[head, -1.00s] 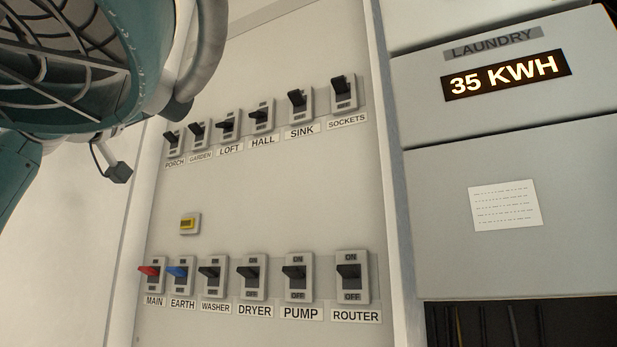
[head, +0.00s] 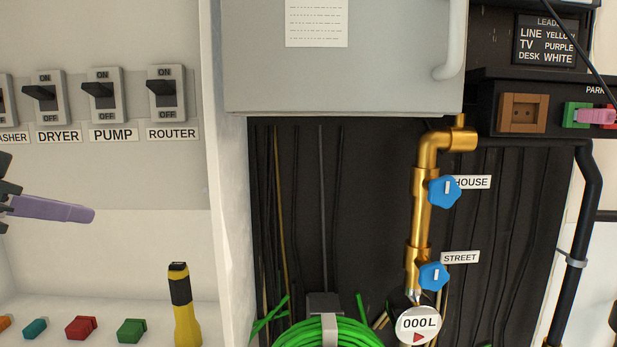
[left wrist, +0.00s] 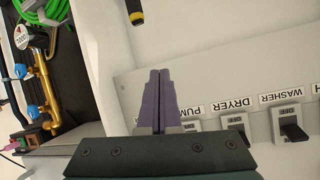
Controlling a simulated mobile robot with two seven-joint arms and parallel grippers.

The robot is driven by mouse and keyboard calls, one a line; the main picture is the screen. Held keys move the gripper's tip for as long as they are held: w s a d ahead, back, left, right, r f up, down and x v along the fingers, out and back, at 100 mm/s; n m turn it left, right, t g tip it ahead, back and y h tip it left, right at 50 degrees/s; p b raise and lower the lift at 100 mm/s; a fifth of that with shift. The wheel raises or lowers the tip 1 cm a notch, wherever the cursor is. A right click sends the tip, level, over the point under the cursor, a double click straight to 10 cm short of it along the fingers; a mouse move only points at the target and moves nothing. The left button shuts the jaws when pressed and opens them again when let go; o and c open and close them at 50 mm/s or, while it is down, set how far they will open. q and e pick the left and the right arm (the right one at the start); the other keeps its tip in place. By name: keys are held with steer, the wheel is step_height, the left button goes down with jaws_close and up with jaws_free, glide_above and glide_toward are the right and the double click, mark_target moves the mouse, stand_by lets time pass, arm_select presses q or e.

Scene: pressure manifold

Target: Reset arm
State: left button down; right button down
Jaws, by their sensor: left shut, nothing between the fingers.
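My left gripper (head: 88,214) comes in from the left edge of the head view, in front of the switch panel (head: 130,175) and below the dryer switch (head: 45,93). Its purple fingers are together with nothing between them. In the left wrist view the same fingers (left wrist: 160,78) lie side by side, beside the row of labelled switches. The fingers look apart from the pump switch (head: 102,92) and the router switch (head: 166,92). My right gripper is not seen.
A yellow-black torch (head: 185,310) stands on the white ledge by several coloured blocks. Right of the white divider are a coiled green hose (head: 300,335), a brass pipe (head: 420,205) with blue valves, and a gauge (head: 418,325). The panel's lower part is bare.

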arm_select(q)
steer(key=s+d+f+g+p, duration=0.1)
steer(key=s+d+f+g, duration=0.2)
steer(key=s+f, duration=0.35)
steer(key=s+d+f+g+p, duration=0.1)
steer(key=s+d+f+g, duration=0.25)
steer(key=s, duration=0.65)
steer(key=s+d+f+g+p, duration=0.1)
steer(key=s+d+f+g, duration=0.1)
steer(key=s+d+f, duration=0.45)
step_height(320, 180, up, 39)
steer(key=s+a+p, duration=0.2)
steer(key=p, duration=3.5)
steer(key=shift+a+n+p, duration=0.3)
steer(key=shift+g, duration=0.25)
